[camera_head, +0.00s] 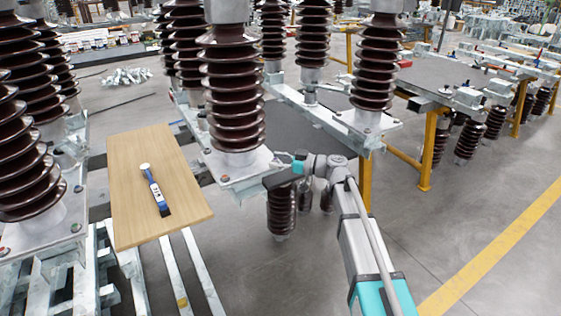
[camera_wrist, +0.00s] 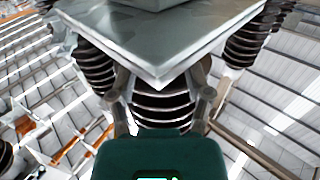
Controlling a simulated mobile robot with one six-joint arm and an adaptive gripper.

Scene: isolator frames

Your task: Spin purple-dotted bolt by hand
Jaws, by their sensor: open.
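My gripper (camera_head: 277,179) is at the right front corner of the middle insulator's metal base plate (camera_head: 237,181) in the head view. In the wrist view my gripper (camera_wrist: 160,95) has its two fingers spread apart with nothing held between them. The corner of a grey metal plate (camera_wrist: 160,68) points down between the fingers; I cannot tell whether they touch it. Small bolts with coloured dots sit at the plate corners, among them a red-dotted bolt (camera_head: 225,178). I cannot make out a purple dot; the bolt at the gripper's corner is hidden or too small to tell.
A tall brown ribbed insulator (camera_head: 232,95) stands on the plate, close to my gripper. Another insulator (camera_head: 282,210) hangs below. A wooden board (camera_head: 185,205) with a blue and white tool (camera_head: 155,190) lies at the left. The floor at the right is clear up to a yellow line (camera_head: 490,250).

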